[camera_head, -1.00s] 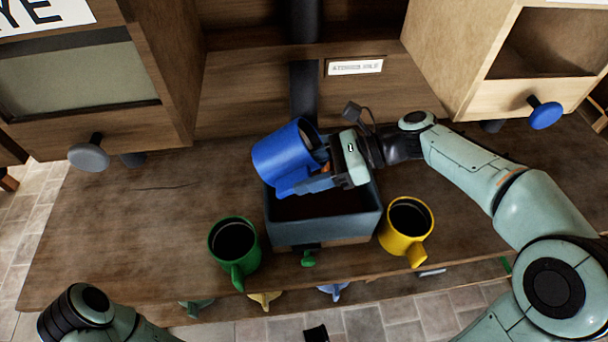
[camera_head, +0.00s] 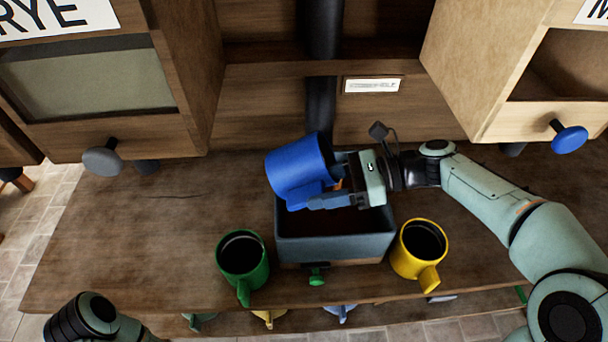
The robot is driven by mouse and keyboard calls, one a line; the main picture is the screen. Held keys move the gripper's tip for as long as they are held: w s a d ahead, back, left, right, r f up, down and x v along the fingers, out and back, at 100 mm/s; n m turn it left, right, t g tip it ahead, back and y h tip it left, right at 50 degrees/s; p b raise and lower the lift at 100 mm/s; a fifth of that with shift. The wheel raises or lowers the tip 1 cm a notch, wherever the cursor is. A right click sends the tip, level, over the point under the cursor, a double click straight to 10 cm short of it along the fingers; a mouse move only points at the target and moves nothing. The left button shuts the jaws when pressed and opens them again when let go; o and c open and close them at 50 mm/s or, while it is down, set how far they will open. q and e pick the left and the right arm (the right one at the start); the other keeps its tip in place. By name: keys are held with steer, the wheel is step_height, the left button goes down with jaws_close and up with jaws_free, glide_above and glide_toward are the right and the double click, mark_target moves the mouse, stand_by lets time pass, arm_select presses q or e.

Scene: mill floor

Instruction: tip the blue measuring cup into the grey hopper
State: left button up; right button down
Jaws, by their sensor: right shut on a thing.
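The blue measuring cup (camera_head: 297,168) is held tilted above the grey hopper (camera_head: 335,248), its mouth leaning to the right. My right gripper (camera_head: 345,188) is shut on the cup at its handle side, and its fingers partly hide the handle. The hopper is an open grey box with a dark inside; the cup and gripper cover part of its opening. I cannot see the inside of the cup or anything falling from it. My left arm shows only a link at the bottom left; its gripper is out of view.
A green mug (camera_head: 242,262) stands left of the hopper and a yellow mug (camera_head: 419,250) right of it, both with dark insides. Wooden bins with a grey knob (camera_head: 102,161) and a blue knob (camera_head: 569,139) flank the back. The bench's left part is clear.

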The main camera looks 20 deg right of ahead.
steer(key=shift+y+b, duration=0.3)
steer(key=shift+y, duration=0.1)
steer(key=shift+y+b, duration=0.5)
steer(key=shift+b, duration=0.1)
steer(key=shift+r+t+y+b, duration=0.15)
steer(key=shift+t+y+b, duration=0.15)
steer(key=shift+y+b, duration=0.5)
steer(key=shift+r+t+y+b, duration=0.15)
steer(key=shift+t+y+b, duration=0.15)
steer(key=shift+y+b, duration=0.5)
arm_select(q)
steer(key=shift+t, duration=0.4)
steer(key=f, duration=0.2)
steer(key=w+f, duration=0.1)
steer(key=f, duration=0.1)
steer(key=shift+w+f, duration=0.2)
steer(key=shift+f, duration=0.15)
arm_select(e)
steer(key=shift+r+y, duration=0.15)
steer(key=shift+y, duration=0.25)
